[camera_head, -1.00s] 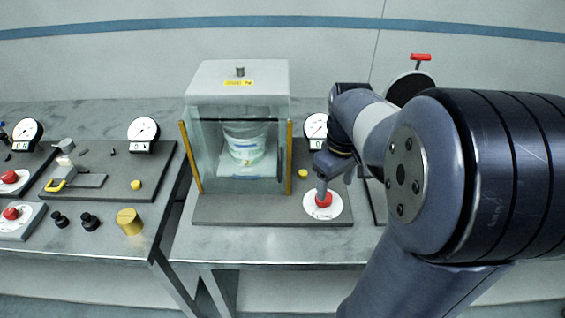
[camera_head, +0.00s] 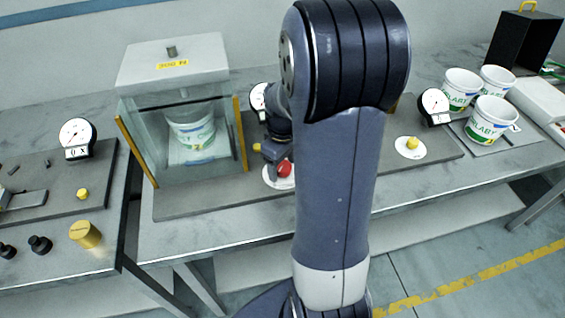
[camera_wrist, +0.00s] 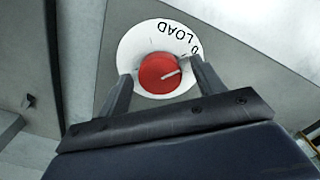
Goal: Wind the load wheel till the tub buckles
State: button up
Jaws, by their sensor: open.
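The load wheel is a red knob (camera_wrist: 163,72) on a white disc (camera_wrist: 140,42) marked LOAD. In the head view the red knob (camera_head: 284,168) is at the right front of the glass chamber, partly hidden by my arm. My gripper (camera_wrist: 158,68) is open, with one finger at each side of the knob. I cannot tell whether the fingers touch it. A white tub with a green label (camera_head: 194,134) stands inside the glass chamber (camera_head: 140,150). The tub looks upright, and I see no clear buckle through the glass.
A gauge (camera_head: 260,97) behind the knob is half hidden by my arm. A yellow knob on a white disc (camera_head: 411,150), another gauge (camera_head: 436,103) and several white tubs (camera_head: 491,120) are on the right. A gold cylinder (camera_head: 86,234) stands on the left bench.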

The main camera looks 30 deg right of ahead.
jog(key=shift+f, duration=0.1)
jog(key=shift+c, duration=0.5)
jog(key=c, duration=0.9)
jog(key=shift+m, duration=0.3)
jog(key=m, duration=0.3)
jog(key=shift+m, duration=0.3)
jog(key=m, duration=0.4)
jog(key=shift+m+b, duration=0.3)
jog(key=shift+b, duration=0.05)
jog(key=m, duration=0.4)
jog(key=shift+m, duration=2.4)
